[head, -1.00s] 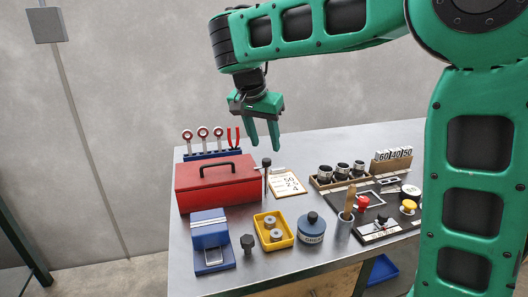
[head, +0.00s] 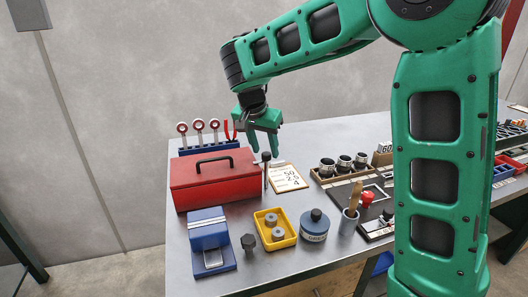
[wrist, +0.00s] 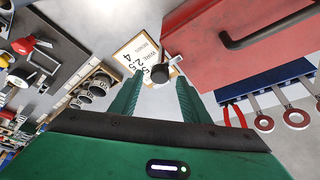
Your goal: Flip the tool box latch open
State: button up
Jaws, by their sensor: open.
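The red tool box (head: 215,184), with a black carry handle (head: 213,162), stands shut on the bench; it also shows in the wrist view (wrist: 225,55). A dark lever with a round knob (head: 266,157) stands upright at its right end, and I take it for the latch. In the wrist view the knob (wrist: 161,77) has a small pale metal piece beside it. My gripper (head: 263,151) is open and empty, fingers pointing down just above the knob. In the wrist view the fingers (wrist: 159,88) lie either side of the knob; contact cannot be told.
Ring-ended wrenches and red pliers (head: 229,129) stand in a blue rack behind the box. A paper card (head: 287,178) lies right of the lever. A blue vise (head: 210,238), yellow tray (head: 275,240) and blue tin (head: 315,229) stand in front.

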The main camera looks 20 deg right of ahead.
jog(key=shift+w+d+f, duration=0.15)
jog(key=shift+d+f, duration=0.05)
jog(key=shift+f, duration=0.5)
jog(key=shift+c, duration=0.6)
jog(key=c, duration=0.9)
